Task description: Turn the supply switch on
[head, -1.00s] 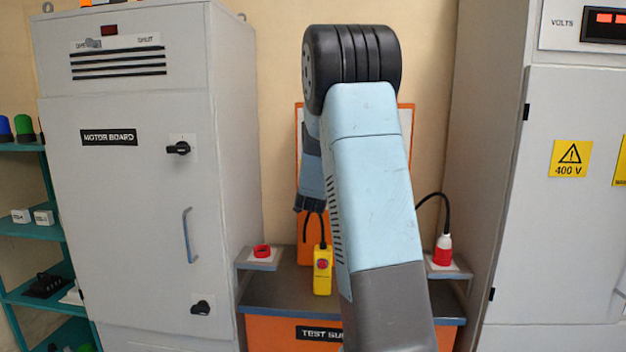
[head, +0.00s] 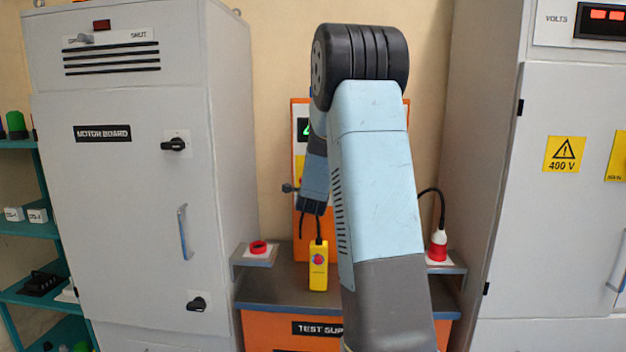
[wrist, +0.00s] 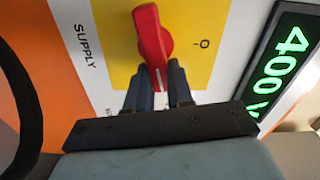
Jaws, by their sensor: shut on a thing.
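The supply switch has a red handle (wrist: 150,40) on a yellow plate (wrist: 115,40), with "SUPPLY" lettered beside it. In the wrist view the white-marked end of the handle points down towards my gripper, and an "O" mark shows to its right. My gripper (wrist: 157,88) is shut on that end of the handle, one dark finger on each side. A lit display (wrist: 285,60) beside the switch reads 400 V in green. In the head view my arm covers most of the orange-edged supply panel (head: 298,222), and the handle is hidden.
A red button (head: 258,247) and a red plug (head: 438,245) sit on side ledges. The motor board cabinet (head: 110,220) stands left, a 400 V cabinet (head: 535,220) right.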

